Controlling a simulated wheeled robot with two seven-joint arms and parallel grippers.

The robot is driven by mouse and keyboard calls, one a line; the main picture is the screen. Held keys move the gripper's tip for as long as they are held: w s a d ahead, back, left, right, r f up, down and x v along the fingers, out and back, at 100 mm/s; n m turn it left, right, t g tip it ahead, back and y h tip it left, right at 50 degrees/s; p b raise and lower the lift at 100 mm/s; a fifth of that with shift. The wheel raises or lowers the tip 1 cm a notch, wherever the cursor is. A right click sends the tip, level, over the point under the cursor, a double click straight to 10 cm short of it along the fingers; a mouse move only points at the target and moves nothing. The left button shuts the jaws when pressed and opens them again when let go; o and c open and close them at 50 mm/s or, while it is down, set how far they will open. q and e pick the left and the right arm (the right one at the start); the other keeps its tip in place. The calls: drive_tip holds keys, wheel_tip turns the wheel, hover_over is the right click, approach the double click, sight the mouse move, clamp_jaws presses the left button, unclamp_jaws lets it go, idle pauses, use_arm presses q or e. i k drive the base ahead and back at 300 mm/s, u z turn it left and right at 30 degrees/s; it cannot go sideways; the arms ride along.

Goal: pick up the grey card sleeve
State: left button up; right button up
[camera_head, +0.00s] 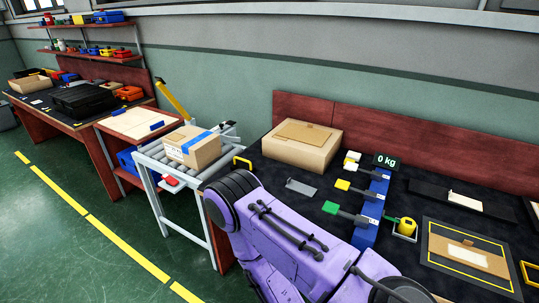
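A small flat grey piece (301,187), which looks like the grey card sleeve, lies on the dark work table left of the blue block. It is small in the picture, so its details are hard to tell. A purple arm of mine fills the lower middle of the view, in front of the table's near left part. Neither of my grippers can be made out in this view.
A large cardboard box (298,146) stands behind the grey piece. A blue block (371,212) with coloured tabs is to its right. A yellow-bordered mat (437,262) lies at right. A roller conveyor (150,157) carries a blue-taped box (192,147).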

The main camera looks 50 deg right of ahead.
sight(295, 186)
drive_tip(key=i, duration=2.45)
drive_tip(key=z, duration=2.8)
